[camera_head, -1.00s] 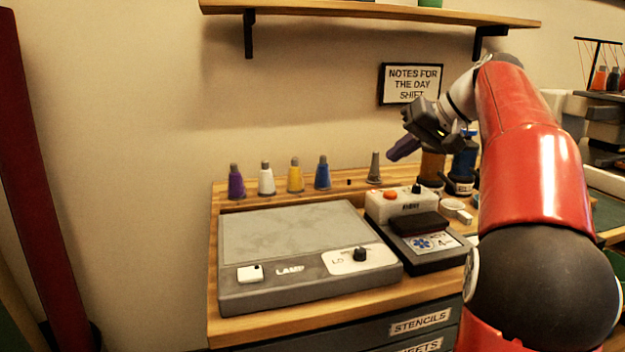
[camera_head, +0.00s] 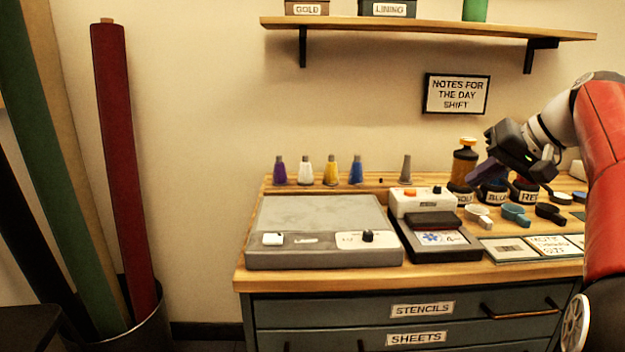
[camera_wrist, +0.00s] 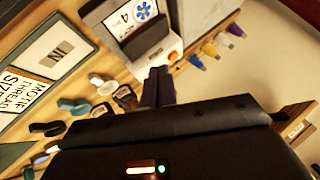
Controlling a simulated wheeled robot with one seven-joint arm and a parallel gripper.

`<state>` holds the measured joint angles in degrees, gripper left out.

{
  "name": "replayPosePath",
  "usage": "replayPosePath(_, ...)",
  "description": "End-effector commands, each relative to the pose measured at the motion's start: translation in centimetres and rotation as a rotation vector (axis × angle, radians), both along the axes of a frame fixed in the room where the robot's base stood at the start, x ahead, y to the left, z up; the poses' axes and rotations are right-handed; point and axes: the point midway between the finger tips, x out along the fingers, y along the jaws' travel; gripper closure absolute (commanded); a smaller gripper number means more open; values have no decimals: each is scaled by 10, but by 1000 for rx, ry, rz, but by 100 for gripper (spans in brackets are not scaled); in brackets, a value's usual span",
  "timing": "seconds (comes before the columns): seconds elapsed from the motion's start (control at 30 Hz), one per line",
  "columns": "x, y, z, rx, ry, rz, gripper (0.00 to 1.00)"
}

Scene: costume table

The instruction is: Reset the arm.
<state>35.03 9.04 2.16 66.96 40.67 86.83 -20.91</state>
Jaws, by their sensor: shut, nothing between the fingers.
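My gripper (camera_head: 478,172) is at the right in the head view, held up above the back right part of the wooden table (camera_head: 250,276). Its purple fingers are shut and empty. My red arm comes in from the right edge.
A grey lamp box (camera_head: 310,225) and a white-and-black device (camera_head: 422,203) stand on the table. Several coloured cones (camera_head: 330,172) line its back. Jars (camera_head: 525,192) and scoops (camera_head: 515,214) sit at right. A shelf (camera_head: 420,27) hangs above; fabric rolls (camera_head: 125,170) stand left.

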Motion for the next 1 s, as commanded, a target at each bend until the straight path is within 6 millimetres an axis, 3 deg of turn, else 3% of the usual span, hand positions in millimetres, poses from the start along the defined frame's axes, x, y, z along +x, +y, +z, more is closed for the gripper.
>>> replayPosePath(0.27, -22, 36, -18, -50, 51, -25, 100)
replayPosePath(0.53, -70, 86, -58, -148, 116, -53, 100)
replayPosePath(0.73, -148, 128, -124, -300, 148, -56, 100)
replayPosePath(0.9, -210, 143, -189, -428, 131, -29, 100)
replayPosePath(1.0, -233, 145, -217, -478, 115, -11, 100)
